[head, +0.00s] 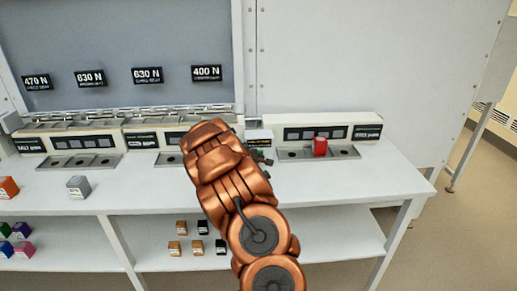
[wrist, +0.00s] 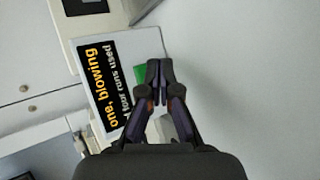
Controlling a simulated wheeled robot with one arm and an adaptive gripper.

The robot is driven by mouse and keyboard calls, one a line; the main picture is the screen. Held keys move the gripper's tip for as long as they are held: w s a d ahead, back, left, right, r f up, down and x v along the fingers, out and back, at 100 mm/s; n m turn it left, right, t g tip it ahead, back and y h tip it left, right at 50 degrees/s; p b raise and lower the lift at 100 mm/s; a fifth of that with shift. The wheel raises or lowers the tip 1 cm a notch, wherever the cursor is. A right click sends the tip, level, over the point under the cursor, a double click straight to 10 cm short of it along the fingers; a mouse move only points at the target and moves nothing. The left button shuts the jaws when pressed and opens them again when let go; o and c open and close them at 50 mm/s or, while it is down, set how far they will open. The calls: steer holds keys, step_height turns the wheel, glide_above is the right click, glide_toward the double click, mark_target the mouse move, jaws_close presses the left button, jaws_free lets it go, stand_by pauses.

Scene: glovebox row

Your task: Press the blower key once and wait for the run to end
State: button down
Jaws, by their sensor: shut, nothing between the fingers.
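My gripper (head: 262,155) is shut and empty at the small control box (head: 258,134) between two bench units, and my copper arm hides part of it. In the wrist view my gripper's closed fingertips (wrist: 159,66) are over the white face of this box (wrist: 124,48). A black label (wrist: 101,90) there reads "one, blowing" in yellow, with a smaller white line ending in "runs used". A green patch (wrist: 140,74) shows just left of the fingertips, partly hidden by them; I cannot tell whether it is the key or a lamp. Contact cannot be told.
A red block (head: 320,147) stands on the right unit's tray. A grey block (head: 78,186) and an orange block (head: 8,187) sit on the white bench (head: 350,183). Several small blocks are on the lower shelf (head: 300,240). The bench's right end is clear.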

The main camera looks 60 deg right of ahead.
steer(key=shift+s+a+f, duration=0.1)
steer(key=shift+s+a, duration=0.05)
steer(key=shift+s+a+f+b, duration=0.15)
steer(key=shift+s+a+b, duration=0.25)
steer(key=shift+b, duration=0.45)
steer(key=s+a+b, duration=0.1)
steer(key=b, duration=0.1)
steer(key=s+a+b, duration=0.1)
steer(key=a, duration=0.1)
steer(key=shift+s+b, duration=0.15)
steer(key=shift+b, duration=0.25)
steer(key=shift+s+a+r+b, duration=0.25)
steer(key=shift+s+a+b, duration=0.05)
steer(key=shift+a, duration=0.15)
